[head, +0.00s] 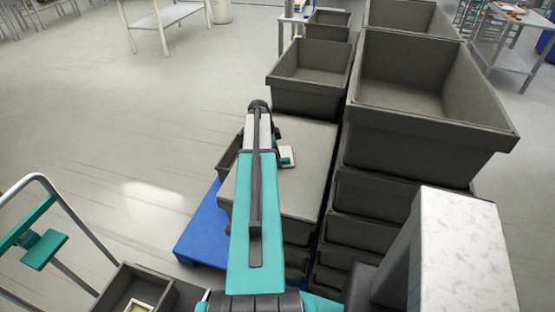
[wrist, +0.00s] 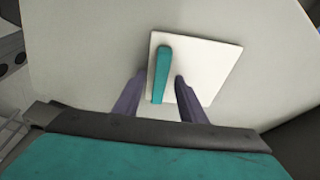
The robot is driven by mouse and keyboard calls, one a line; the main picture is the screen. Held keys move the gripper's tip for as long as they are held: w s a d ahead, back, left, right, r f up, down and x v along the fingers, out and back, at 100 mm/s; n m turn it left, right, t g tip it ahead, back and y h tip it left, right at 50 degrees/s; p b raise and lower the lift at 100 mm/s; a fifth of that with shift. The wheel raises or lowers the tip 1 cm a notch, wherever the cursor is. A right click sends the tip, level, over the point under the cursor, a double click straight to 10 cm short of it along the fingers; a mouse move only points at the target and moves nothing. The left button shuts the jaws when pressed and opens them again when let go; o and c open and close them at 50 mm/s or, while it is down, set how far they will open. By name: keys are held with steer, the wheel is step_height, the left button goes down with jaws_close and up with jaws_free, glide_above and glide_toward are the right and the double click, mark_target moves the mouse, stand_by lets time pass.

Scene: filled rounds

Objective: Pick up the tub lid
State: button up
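A white square lid with a teal bar handle, which I take as the tub lid (head: 289,162), lies flat on a grey flat-topped crate (head: 312,190). In the wrist view the lid (wrist: 218,65) is just beyond my fingers, with its teal handle (wrist: 162,70) standing out from it. My gripper (wrist: 160,78) is open. Its two dark fingers stand on either side of the handle's near part, with a gap visible on each side. In the head view my arm hides most of the gripper and the lid's left part.
Large empty grey tubs (head: 430,90) are stacked right of the lid, rising above it. A smaller grey tub (head: 310,75) stands behind. A blue pallet (head: 203,235) lies under the left side. The floor on the left is open.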

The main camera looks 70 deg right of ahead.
jaws_close()
steer(key=shift+r, duration=0.15)
stand_by(0.4)
steer(key=shift+r+b, duration=0.55)
steer(key=shift+r, duration=0.35)
steer(key=shift+r+b, duration=0.4)
steer(key=shift+r, duration=0.4)
steer(key=w+a+r+b, duration=0.1)
steer(key=a+b, duration=0.3)
steer(key=a, duration=1.2)
steer(key=shift+w+r+b, duration=0.25)
steer(key=shift+w+b, duration=0.15)
steer(key=shift+w, duration=0.3)
